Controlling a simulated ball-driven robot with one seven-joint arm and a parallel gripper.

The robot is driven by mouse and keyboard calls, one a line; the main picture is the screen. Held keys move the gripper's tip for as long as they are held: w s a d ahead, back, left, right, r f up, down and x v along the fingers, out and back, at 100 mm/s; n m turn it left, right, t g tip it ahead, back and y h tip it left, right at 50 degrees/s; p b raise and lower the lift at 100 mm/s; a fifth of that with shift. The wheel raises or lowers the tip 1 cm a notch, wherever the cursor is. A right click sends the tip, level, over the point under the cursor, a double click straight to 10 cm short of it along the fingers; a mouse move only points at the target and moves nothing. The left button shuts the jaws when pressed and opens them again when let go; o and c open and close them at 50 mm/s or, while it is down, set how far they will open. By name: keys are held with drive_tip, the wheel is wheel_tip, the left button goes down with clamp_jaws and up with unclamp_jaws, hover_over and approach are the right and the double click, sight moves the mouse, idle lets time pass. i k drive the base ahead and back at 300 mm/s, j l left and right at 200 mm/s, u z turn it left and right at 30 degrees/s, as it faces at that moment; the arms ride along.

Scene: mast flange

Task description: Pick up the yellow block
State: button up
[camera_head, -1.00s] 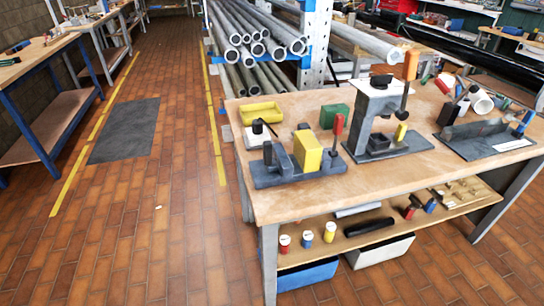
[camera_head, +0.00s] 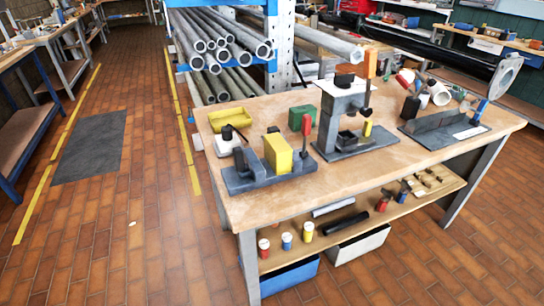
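The yellow block (camera_head: 278,153) is upright, with a greenish upper left edge. It stands at the front left of the wooden workbench (camera_head: 232,202), on a dark grey fixture (camera_head: 270,177). A black part of the fixture is to its left, and a red-handled lever (camera_head: 304,131) rises to its right. I cannot tell whether the fixture clamps it. A smaller yellow piece (camera_head: 367,128) stands on the base of the grey press-like stand (camera_head: 341,117). My gripper is not in view.
A yellow tray (camera_head: 230,117), a white container (camera_head: 227,143) and a green box (camera_head: 301,118) stand near the block. A bundle of pipes (camera_head: 215,50) is behind the bench. A long black mast (camera_head: 435,45) ends in a grey flange (camera_head: 505,75).

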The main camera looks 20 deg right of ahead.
sight(278, 153)
drive_tip(key=j+z, duration=0.1)
drive_tip(key=z, duration=0.85)
drive_tip(key=j+z, duration=0.3)
drive_tip(key=j, duration=0.15)
drive_tip(key=j+z, duration=0.3)
drive_tip(key=k+j+z, duration=0.15)
drive_tip(key=j+z, duration=0.15)
drive_tip(key=j, duration=0.2)
drive_tip(key=k+j+z, duration=0.1)
drive_tip(key=j+z, duration=0.2)
drive_tip(key=j, duration=0.1)
